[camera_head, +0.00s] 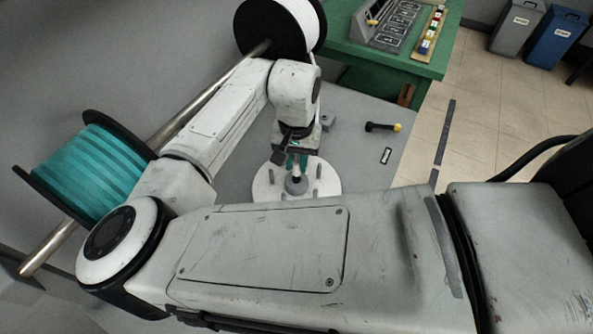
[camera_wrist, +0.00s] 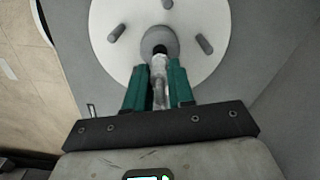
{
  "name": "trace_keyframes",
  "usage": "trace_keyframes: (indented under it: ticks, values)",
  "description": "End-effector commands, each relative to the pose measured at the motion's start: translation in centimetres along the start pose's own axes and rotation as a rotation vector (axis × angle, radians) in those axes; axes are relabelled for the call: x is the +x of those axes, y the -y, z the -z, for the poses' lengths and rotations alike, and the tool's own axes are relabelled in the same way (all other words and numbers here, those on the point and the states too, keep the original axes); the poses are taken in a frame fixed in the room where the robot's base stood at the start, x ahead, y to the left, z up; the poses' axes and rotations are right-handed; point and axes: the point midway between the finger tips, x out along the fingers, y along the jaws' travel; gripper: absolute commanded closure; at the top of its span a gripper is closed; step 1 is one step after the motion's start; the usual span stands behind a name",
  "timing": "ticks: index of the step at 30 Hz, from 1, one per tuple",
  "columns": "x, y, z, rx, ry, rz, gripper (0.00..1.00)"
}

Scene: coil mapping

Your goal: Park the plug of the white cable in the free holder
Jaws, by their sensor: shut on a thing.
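My gripper (camera_head: 297,162) is over the white round disc (camera_head: 265,190) on the grey surface. In the wrist view its two teal fingers (camera_wrist: 160,72) are closed on a whitish plug (camera_wrist: 159,88). The plug's far end points at the dark opening in the grey round hub (camera_wrist: 173,38) at the disc's middle. I cannot tell whether it is inside or just above it. A reel of white cable (camera_head: 298,22) hangs at the top of the head view. I cannot make out a cable running to the plug, nor tell which part is the free holder.
Several grey pegs (camera_wrist: 204,43) stand around the hub. A teal reel (camera_head: 90,165) is at left on a metal bar (camera_head: 190,112). A black tool with a yellow end (camera_head: 383,127) lies at right. A green table (camera_head: 440,55) with a slotted panel (camera_head: 398,25) stands behind.

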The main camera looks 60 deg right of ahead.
Motion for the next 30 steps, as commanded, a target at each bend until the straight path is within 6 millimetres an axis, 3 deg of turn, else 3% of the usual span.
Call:
trace_keyframes:
  ticks: [13, 30]
  values:
    - [-0.4, 0.0, 0.0, 0.000, 0.000, 0.000, 1.00]
    - [-3.8, 0.0, 0.0, 0.000, 0.000, -0.001, 1.00]
